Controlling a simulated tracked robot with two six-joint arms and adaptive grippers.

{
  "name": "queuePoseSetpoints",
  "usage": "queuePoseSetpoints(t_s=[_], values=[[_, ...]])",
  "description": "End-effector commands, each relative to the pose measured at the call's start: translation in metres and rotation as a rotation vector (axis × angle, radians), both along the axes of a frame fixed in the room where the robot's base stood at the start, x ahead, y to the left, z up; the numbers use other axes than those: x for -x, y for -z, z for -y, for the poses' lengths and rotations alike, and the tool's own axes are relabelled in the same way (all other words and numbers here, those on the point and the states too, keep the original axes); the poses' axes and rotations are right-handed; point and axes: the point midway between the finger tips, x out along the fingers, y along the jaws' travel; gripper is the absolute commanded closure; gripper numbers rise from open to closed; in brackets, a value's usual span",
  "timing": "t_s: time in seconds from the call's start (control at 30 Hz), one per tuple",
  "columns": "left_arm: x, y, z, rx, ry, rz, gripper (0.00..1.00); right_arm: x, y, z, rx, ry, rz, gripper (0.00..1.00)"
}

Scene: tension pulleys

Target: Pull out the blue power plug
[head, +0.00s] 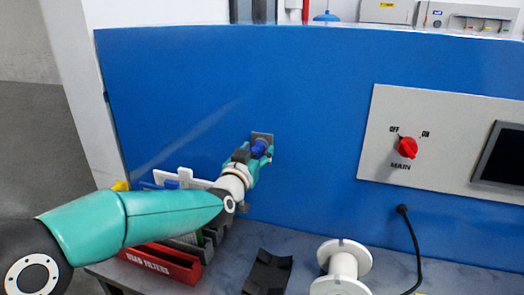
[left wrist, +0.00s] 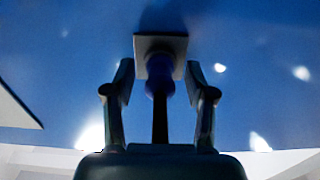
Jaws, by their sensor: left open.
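The blue power plug (head: 259,146) sits in a grey square socket plate (head: 264,137) on the blue panel. My left gripper (head: 262,152) is at the plug, with its fingers pointing at the panel. In the left wrist view the plug (left wrist: 160,78) lies between the two open fingers (left wrist: 160,85), with a visible gap on each side. The socket plate (left wrist: 176,43) shows just beyond the fingertips, and a dark cable (left wrist: 160,120) runs from the plug back toward the gripper. My right gripper is not in view.
A red rotary switch (head: 407,147) is on a light panel at right. Below are a white spool (head: 343,262), a black cradle (head: 268,273), a red filter box (head: 160,262) and a hanging black cable (head: 411,235). The blue wall (head: 190,90) around the socket is clear.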

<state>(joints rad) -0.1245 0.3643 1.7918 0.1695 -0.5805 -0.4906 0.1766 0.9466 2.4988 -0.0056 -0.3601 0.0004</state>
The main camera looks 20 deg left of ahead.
Motion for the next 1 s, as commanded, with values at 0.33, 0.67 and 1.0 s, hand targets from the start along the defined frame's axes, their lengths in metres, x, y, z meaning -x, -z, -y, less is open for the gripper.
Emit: queuePoseSetpoints(t_s=[0.33, 0.67, 1.0], values=[[-0.0001, 0.0002, 0.0004, 0.0, 0.001, 0.0, 0.45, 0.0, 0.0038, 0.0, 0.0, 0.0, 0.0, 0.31], [-0.0002, 0.0, 0.0006, 0.0, 0.001, 0.0, 0.71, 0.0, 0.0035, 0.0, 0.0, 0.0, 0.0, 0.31], [-0.0003, 0.0002, 0.0008, 0.0, 0.001, 0.0, 1.0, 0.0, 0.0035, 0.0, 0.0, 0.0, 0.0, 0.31]])
